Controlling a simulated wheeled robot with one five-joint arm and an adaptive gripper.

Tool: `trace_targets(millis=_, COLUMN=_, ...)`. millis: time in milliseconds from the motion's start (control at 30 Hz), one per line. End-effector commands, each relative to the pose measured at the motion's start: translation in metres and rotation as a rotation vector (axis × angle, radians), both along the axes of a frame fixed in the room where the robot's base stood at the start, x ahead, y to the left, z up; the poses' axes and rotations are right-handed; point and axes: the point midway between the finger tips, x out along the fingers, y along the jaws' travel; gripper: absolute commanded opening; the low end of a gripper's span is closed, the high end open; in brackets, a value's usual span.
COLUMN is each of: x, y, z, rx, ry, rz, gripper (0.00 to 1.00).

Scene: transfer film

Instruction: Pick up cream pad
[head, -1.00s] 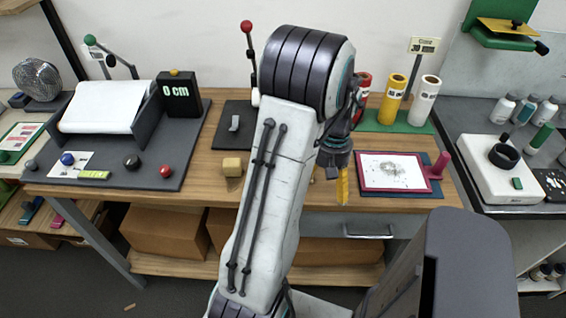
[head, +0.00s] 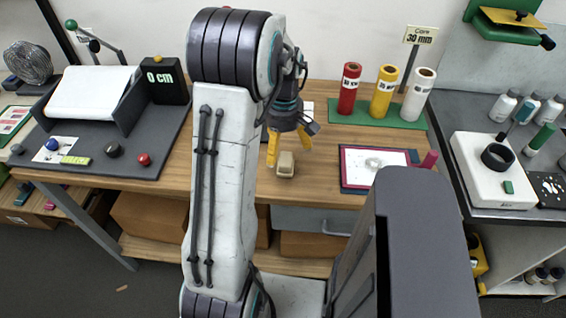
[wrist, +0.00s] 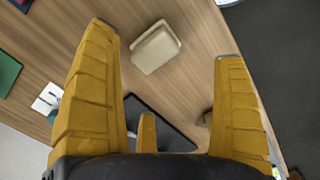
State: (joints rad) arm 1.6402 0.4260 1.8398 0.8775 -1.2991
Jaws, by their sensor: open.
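The cream pad (head: 286,163) is a small rounded block lying on the wooden table near its front edge. It also shows in the wrist view (wrist: 155,48), whole and uncovered, between the lines of the two fingers and nearer the left fingertip. My gripper (head: 287,146) has yellow fingers and hangs just behind and above the pad in the head view. In the wrist view my gripper (wrist: 167,40) is spread wide with nothing held between the fingers. I see no contact with the pad.
A pink-framed board (head: 373,168) lies right of the pad. Red, yellow and white rolls (head: 383,92) stand on a green base behind. A dark grey station (head: 120,140) is at left. Bare wood lies around the pad. My arm hides part of the table.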

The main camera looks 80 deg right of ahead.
Motion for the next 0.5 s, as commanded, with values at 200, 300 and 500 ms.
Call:
trace_targets(millis=200, x=0.0, y=-0.0003, z=0.0, rx=-0.001, ry=0.0, rz=0.181, gripper=0.89)
trace_targets(millis=300, x=0.0, y=-0.0004, z=-0.0001, rx=-0.002, ry=0.0, rz=0.268, gripper=0.89)
trace_targets(millis=500, x=-0.0001, y=-0.0002, z=-0.0017, rx=-0.001, ry=0.0, rz=0.387, gripper=0.89)
